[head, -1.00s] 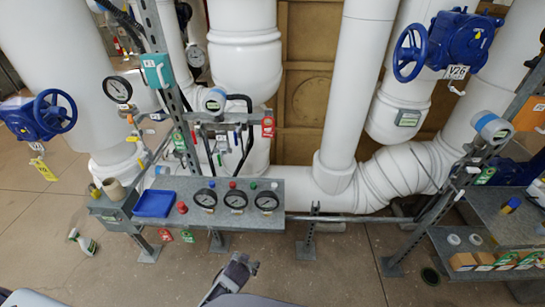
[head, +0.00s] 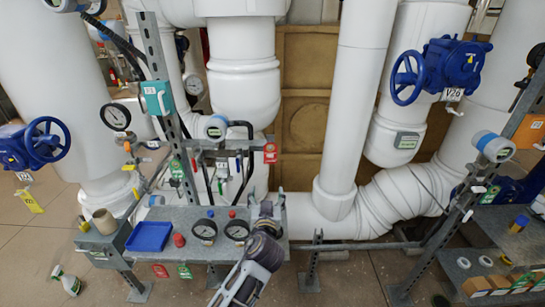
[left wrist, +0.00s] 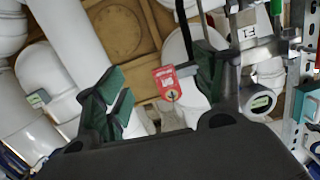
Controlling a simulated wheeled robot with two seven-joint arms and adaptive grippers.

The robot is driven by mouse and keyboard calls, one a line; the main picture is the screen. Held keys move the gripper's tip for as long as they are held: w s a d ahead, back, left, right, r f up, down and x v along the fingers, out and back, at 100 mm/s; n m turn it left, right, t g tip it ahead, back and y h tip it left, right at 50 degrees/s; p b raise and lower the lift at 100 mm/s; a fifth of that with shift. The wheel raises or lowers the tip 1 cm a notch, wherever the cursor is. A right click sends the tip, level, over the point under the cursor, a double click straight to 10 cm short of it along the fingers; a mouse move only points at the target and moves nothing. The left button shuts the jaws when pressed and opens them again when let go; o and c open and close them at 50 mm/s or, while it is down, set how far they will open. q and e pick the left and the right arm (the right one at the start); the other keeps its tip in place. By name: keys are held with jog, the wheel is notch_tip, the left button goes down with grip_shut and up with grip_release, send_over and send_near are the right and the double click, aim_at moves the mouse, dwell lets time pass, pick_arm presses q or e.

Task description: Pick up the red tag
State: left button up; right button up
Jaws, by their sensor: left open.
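In the left wrist view the red tag (left wrist: 167,83) hangs upright, between the two green-padded fingers in the picture. My left gripper (head: 267,200) is open and empty, below the tag in the head view, over the right part of the bench. The left wrist view shows its spread fingers (left wrist: 160,75); contact with the tag does not show. Another red tag (head: 160,271) hangs under the bench's front edge. My right gripper is not in view.
The grey bench (head: 180,245) holds a blue tray (head: 149,237), a red knob (head: 179,240) and gauges (head: 205,230). A green tag (head: 176,168) hangs left of the piping. White pipes (head: 340,110) stand behind. A spray bottle (head: 66,280) is on the floor.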

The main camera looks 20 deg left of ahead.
pick_arm(q)
notch_tip(320, 180, up, 6)
jog(key=t, duration=0.1)
jog(key=shift+w+d+n+t, duration=0.15)
jog(key=shift+d+n+t, duration=0.15)
jog(key=shift+d+t, duration=0.15)
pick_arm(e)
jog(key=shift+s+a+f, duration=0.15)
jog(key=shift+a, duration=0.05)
pick_arm(q)
jog(key=shift+w, duration=0.1)
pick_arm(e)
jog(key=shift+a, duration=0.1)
pick_arm(q)
jog(key=p, duration=0.2)
send_near(270, 156)
jog(key=shift+w, duration=1.75)
jog(key=shift+w+a+r, duration=0.1)
jog(key=shift+a+r, duration=0.1)
jog(key=shift+a, duration=0.2)
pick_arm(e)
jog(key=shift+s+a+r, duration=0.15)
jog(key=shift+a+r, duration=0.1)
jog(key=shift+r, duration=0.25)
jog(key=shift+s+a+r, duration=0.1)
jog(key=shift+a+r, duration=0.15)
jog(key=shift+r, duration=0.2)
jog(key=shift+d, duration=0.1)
